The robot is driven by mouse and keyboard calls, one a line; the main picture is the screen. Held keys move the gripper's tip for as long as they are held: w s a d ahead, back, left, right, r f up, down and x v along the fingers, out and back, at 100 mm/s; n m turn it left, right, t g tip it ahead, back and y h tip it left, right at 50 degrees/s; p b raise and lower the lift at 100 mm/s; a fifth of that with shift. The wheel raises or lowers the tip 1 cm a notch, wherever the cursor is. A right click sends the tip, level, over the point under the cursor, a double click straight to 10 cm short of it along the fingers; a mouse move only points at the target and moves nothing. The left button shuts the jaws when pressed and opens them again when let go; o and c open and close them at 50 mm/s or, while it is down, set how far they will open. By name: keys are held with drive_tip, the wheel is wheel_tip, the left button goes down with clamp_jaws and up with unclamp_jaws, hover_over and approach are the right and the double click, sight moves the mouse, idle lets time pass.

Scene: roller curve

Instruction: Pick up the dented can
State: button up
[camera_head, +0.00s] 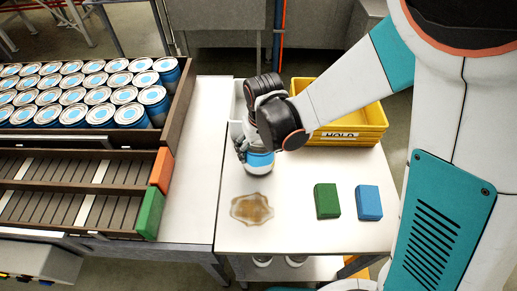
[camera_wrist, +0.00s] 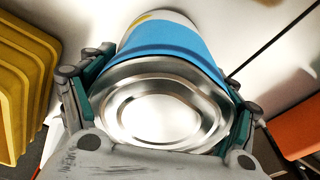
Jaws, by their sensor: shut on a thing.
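A can (camera_head: 259,163) with a blue band and pale lower edge is at the table's left rear, under my gripper (camera_head: 257,147). The wrist view shows the can (camera_wrist: 180,40) with its bare metal end (camera_wrist: 160,108) facing the camera. The fingers of my gripper (camera_wrist: 165,95) are closed against both sides of the can.
A yellow bin (camera_head: 350,118) marked HOLD stands at the back right. A brown spill (camera_head: 252,208), a green block (camera_head: 327,201) and a blue block (camera_head: 369,202) are in front. Racks on the left hold rows of blue cans (camera_head: 100,115).

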wheel_tip(320, 180, up, 18)
drive_tip(key=p, duration=1.1)
drive_tip(key=shift+r, duration=0.25)
drive_tip(key=shift+s, duration=0.15)
